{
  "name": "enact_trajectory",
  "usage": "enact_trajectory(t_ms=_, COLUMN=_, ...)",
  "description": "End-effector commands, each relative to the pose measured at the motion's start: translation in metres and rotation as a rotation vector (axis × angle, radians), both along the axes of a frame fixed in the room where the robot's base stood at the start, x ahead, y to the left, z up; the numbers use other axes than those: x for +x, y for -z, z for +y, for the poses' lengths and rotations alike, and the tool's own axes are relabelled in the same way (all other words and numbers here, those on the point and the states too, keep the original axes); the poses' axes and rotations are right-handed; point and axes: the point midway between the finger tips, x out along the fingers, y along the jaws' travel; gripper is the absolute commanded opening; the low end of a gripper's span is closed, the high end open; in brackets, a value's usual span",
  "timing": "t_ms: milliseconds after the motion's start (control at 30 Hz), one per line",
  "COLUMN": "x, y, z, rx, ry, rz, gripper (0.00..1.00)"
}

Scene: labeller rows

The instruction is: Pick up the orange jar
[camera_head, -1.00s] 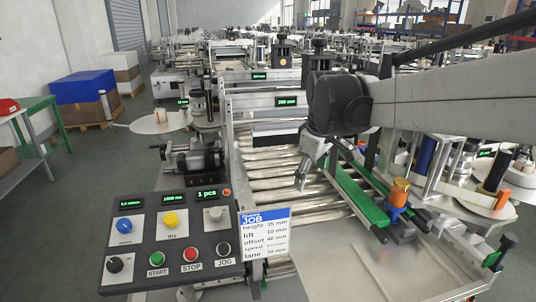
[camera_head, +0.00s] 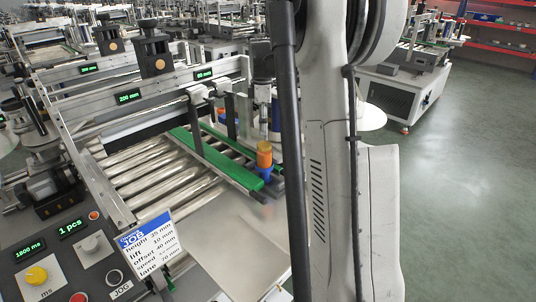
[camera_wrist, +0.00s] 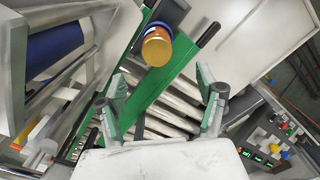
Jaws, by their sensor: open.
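The orange jar (camera_head: 264,157) stands upright at the near end of the green guide rails in the head view, with a blue part (camera_head: 266,171) around or under its base. In the wrist view its round orange-gold top (camera_wrist: 157,47) shows from above, beyond the fingertips. My gripper (camera_wrist: 163,84) is open and empty, its two fingers spread in the wrist view with green rail and rollers between them. The jar is apart from both fingers. In the head view my gripper is not seen; my arm fills the middle of the picture.
Green guide rails (camera_head: 216,160) run beside the jar over metal rollers (camera_head: 150,178). A bare metal plate (camera_head: 232,235) lies in front. The control panel (camera_head: 50,262) and job card (camera_head: 150,243) are at the left. Dark posts and a frame stand behind the jar.

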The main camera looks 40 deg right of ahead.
Motion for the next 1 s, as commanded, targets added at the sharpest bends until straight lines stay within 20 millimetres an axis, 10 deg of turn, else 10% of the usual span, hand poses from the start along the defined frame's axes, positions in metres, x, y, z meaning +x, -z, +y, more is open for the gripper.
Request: enact_trajectory(t_ms=1000, x=0.002, y=0.126, z=-0.006, rx=-0.001, ry=0.001, rz=-0.001, gripper=0.69)
